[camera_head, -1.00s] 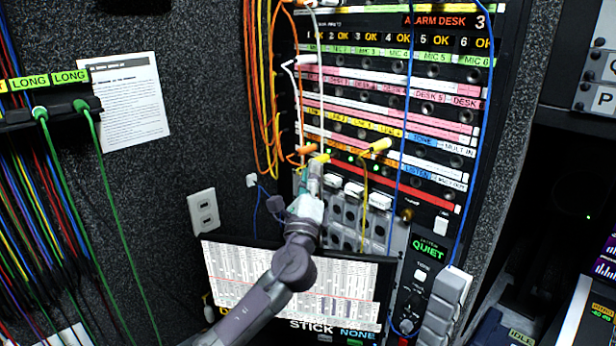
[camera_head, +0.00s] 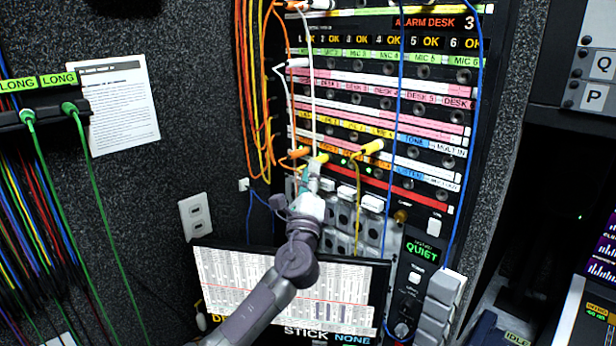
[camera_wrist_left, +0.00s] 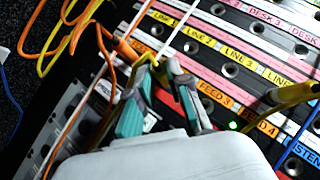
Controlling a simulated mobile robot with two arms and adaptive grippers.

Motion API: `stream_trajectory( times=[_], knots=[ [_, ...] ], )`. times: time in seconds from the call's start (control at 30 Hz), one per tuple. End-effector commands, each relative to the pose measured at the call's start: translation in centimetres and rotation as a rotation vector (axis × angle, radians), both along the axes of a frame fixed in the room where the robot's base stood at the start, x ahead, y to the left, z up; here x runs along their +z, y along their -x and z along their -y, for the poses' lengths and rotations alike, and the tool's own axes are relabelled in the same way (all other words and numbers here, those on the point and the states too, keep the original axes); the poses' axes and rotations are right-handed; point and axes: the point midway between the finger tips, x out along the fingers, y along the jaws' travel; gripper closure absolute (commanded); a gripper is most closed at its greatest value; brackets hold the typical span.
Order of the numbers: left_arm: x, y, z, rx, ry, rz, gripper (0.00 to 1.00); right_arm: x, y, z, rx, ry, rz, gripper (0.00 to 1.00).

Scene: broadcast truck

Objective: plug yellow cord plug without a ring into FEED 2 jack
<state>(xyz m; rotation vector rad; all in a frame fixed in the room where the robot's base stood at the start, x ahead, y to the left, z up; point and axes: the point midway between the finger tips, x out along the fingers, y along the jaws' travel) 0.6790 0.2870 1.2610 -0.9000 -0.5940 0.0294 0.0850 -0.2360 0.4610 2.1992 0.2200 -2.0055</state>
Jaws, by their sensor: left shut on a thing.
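My left gripper (camera_head: 314,172) reaches up to the patch panel and is shut on a yellow plug (camera_head: 319,159). I cannot tell whether the plug's tip is in a jack. Another yellow plug (camera_head: 371,148) sticks out of the panel farther right, with a yellow cord hanging down. Rings on the plugs are too small to tell. My right gripper is not in view.
An orange plug (camera_head: 296,153) sits just left of the held plug, with orange cords looping beside it. White cords and blue cords (camera_head: 393,120) hang across the panel. A monitor (camera_head: 290,290) stands below, under my left forearm.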

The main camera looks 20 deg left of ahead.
Motion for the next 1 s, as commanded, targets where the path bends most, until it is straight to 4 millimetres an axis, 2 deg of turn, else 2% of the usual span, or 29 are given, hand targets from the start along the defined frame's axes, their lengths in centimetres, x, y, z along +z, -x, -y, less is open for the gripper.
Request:
stream_trajectory(
  times=[0.1,0.13,0.3,0.67,0.77,1.0],
  knots=[
    [0.1,-0.2,0.1,-0.001,0.0,0.002,1.0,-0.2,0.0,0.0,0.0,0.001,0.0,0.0],
    [0.1,-0.2,0.1,-0.001,0.0,0.002,0.79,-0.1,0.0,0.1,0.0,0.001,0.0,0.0],
    [0.1,-0.2,0.1,-0.001,-0.001,0.001,0.53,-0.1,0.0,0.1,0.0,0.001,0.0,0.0],
    [-0.3,0.2,0.2,-0.001,0.0,-0.001,0.53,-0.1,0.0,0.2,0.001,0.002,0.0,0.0],
    [-1.0,1.3,0.6,-0.003,0.0,-0.002,0.53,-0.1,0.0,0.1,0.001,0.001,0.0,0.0],
    [-3.4,5.6,2.0,-0.004,0.0,-0.004,0.53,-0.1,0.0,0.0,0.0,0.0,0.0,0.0]
  ],
)
